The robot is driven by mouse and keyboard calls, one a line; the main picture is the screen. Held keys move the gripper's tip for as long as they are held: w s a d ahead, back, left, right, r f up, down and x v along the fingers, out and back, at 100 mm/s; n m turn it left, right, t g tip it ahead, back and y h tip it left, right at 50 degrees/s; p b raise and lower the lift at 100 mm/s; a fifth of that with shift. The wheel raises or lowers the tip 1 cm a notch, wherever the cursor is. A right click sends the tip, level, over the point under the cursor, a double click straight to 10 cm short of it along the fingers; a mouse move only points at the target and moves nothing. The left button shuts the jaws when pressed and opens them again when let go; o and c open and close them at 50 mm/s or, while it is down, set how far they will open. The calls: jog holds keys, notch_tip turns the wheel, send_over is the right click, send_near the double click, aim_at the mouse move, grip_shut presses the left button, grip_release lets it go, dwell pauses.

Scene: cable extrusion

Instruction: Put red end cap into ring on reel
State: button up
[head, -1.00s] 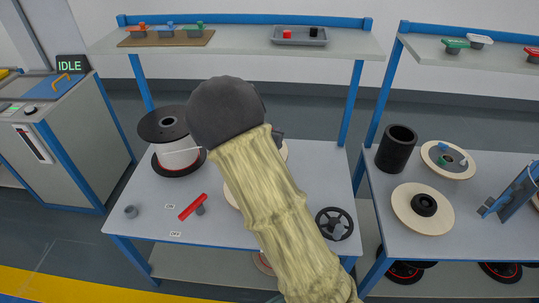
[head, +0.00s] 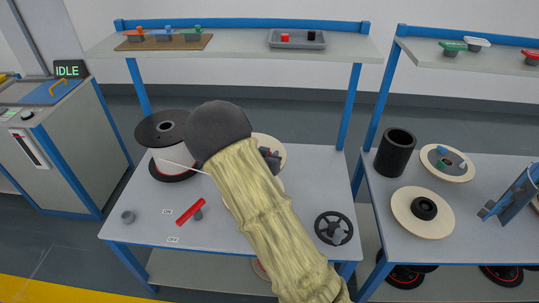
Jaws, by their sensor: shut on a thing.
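A small red cap (head: 285,37) sits at the left in the grey tray (head: 298,44) on the upper shelf, beside a small black one (head: 312,36). A black-flanged reel (head: 163,127) stands at the left of the table. A thin white cable (head: 184,165) runs from it rightward behind my arm. My gripper (head: 270,158) shows only as dark parts past the arm's right edge, shut on the cable. Its fingertips and the cable's end are hidden. A pale wooden disc (head: 269,142) lies partly behind my arm. I cannot make out a ring on either.
A red-handled lever (head: 190,212) lies between ON and OFF labels. A grey ring-like part (head: 128,217) is at the table's left, and a black handwheel (head: 334,228) at its right front. The right table holds a black cylinder (head: 396,153) and pale reels (head: 405,201).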

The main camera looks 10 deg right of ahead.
jog(key=shift+f, duration=0.1)
jog(key=o, duration=1)
jog(key=shift+r, duration=0.25)
jog(key=v, duration=1.2)
jog(key=shift+f, duration=0.1)
